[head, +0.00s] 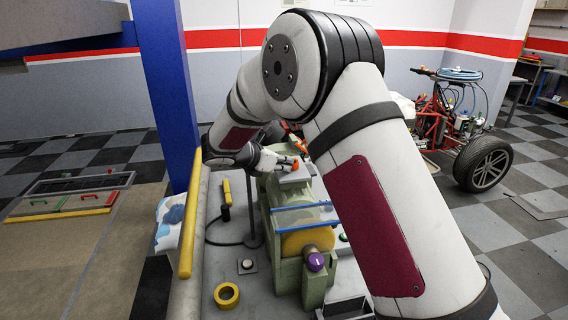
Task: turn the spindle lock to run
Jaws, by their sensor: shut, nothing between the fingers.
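A green machine (285,262) with a yellow drum (306,240) and blue bars stands on the grey bench. A purple knob (316,262) with a light mark sits on its near end; I cannot tell for sure whether this is the spindle lock, nor read any run marking. My gripper (290,164) is at the far end of the machine, low over its top, well away from the purple knob. It is small in view, shut and empty. Orange parts show at its fingers; I cannot tell whether it touches anything. My arm hides the machine's right side.
A yellow tape roll (227,295), a small button box (246,265) and a yellow-handled tool (226,193) lie on the bench. A yellow rail (190,215) edges its left side, near a blue post (168,90). A red quad frame (440,110) stands behind right.

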